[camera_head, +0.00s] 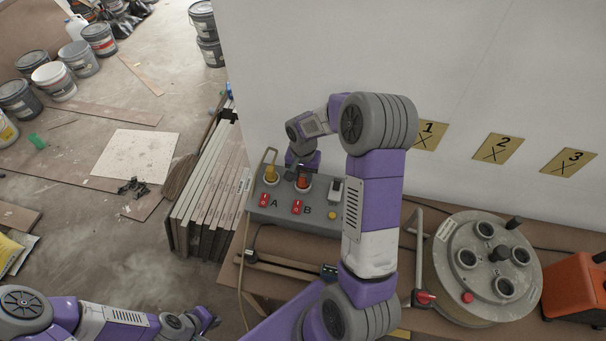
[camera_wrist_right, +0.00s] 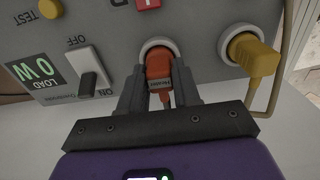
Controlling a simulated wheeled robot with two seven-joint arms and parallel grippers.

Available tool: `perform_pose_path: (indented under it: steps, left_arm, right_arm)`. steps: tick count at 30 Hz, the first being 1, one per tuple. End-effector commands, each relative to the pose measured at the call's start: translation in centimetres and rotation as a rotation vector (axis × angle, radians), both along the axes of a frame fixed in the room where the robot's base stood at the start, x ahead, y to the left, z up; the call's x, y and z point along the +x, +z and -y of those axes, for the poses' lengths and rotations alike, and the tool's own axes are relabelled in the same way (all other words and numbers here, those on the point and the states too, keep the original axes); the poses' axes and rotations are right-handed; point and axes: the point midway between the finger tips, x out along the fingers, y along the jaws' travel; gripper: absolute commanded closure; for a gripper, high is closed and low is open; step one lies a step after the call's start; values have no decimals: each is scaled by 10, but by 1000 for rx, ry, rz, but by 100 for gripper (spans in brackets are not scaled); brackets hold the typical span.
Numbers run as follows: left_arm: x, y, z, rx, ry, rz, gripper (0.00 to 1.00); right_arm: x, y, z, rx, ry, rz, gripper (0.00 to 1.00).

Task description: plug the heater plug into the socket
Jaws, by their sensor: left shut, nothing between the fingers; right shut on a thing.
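The orange plug (camera_wrist_right: 159,66) has a small dark label, too blurred to read for sure. It is at the white-ringed round socket (camera_wrist_right: 146,46) on the grey box (camera_head: 262,212); how deep it sits I cannot tell. My right gripper (camera_wrist_right: 160,92) is shut on this plug, one finger on each side. In the head view the orange plug (camera_head: 304,183) stands at the socket above letter B, with my right gripper (camera_head: 303,168) just behind it. A yellow plug (camera_head: 270,174) is in the socket above A. My left gripper (camera_head: 213,321) is shut and empty, low at the left, far from the box.
The box has red switches (camera_head: 264,200), a rocker switch (camera_wrist_right: 90,74), a green LOAD display (camera_wrist_right: 37,70) and a yellow TEST button (camera_wrist_right: 50,8). A cable reel (camera_head: 480,265) and an orange case (camera_head: 577,288) stand to the right. Leaning boards (camera_head: 205,190) are left of the bench.

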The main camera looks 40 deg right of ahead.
Motion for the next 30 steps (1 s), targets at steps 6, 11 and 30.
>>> perform_pose_path:
  steps: [6,11,30]
  left_arm:
    - [0,0,0,0,0,0,100]
    - [0,0,0,0,0,0,100]
    - [0,18,0,0,0,0,100]
  right_arm:
    - [0,0,0,-1,0,1,44]
    - [0,0,0,-1,0,1,39]
    - [0,26,0,0,-2,1,39]
